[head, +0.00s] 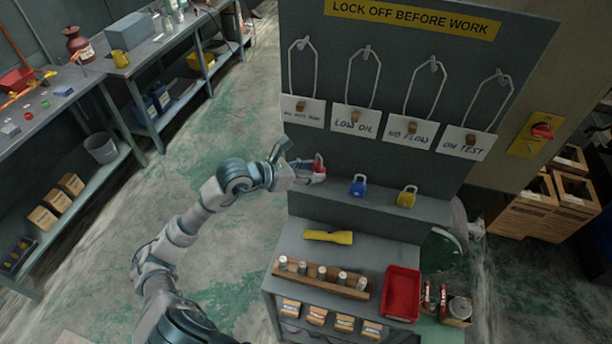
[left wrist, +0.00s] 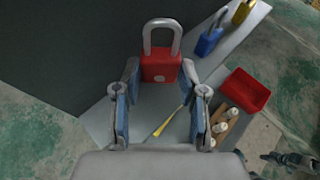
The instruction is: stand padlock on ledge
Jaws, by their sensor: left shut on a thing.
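A red padlock (head: 318,169) with a pale shackle is in my left gripper (head: 306,171), at the left end of the grey ledge (head: 383,197) in the head view. In the left wrist view the red padlock (left wrist: 160,67) sits between the fingertips of the left gripper (left wrist: 160,78), shackle pointing away from the palm. I cannot tell whether its base touches the ledge. A blue padlock (head: 358,185) and a yellow padlock (head: 407,196) stand upright on the ledge to the right.
Above the ledge, several tags such as the LOW OIL tag (head: 354,120) hang on a grey board (head: 330,60). A workbench (head: 100,62) stands at left.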

